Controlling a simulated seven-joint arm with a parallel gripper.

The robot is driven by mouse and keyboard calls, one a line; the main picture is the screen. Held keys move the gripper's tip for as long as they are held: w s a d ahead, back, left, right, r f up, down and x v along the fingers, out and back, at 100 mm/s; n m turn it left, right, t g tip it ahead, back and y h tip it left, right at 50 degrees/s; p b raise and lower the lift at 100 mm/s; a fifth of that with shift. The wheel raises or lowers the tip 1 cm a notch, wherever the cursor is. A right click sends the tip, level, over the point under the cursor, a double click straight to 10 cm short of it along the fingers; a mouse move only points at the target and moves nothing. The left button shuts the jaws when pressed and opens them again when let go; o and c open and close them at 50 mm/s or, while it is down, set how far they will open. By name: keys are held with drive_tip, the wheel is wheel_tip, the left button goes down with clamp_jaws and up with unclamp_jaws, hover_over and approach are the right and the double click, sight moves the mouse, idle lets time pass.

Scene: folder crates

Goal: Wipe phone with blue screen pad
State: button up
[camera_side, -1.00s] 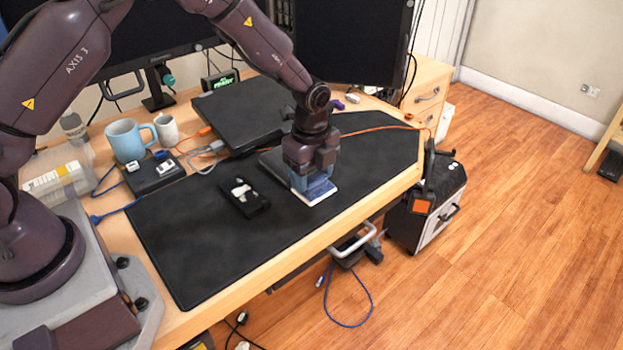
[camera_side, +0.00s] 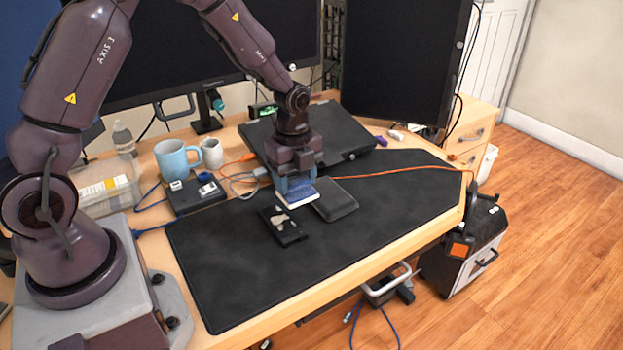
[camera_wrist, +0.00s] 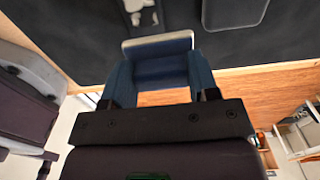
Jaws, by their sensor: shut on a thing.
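My gripper (camera_side: 296,186) is shut on a blue pad with a white face (camera_side: 298,198). In the wrist view the gripper (camera_wrist: 160,82) has the pad (camera_wrist: 160,62) between its two blue fingers. A black phone-like slab with pale patches (camera_side: 291,232) lies on the dark desk mat (camera_side: 390,215), just in front of the pad in the side view. It shows partly at the top of the wrist view (camera_wrist: 143,25). The pad appears to be above the mat, at the slab's far end; I cannot tell whether they touch.
A dark flat case (camera_side: 337,203) lies right of the slab. A closed black laptop (camera_side: 340,140) is behind my gripper. A blue mug (camera_side: 176,160), a grey cup (camera_side: 212,153) and a black box (camera_side: 193,196) stand left. An orange cable crosses the mat. The mat's front part is clear.

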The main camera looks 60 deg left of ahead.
wheel_tip(320, 180, down, 7)
drive_tip(key=shift+r, duration=0.2)
drive_tip(key=a, duration=0.5)
drive_tip(key=shift+a+f, duration=0.15)
drive_tip(key=shift+a, duration=1.1)
drive_tip(key=shift+d, duration=0.1)
drive_tip(key=shift+d, duration=1.8)
drive_tip(key=shift+f, duration=0.6)
idle(0.5)
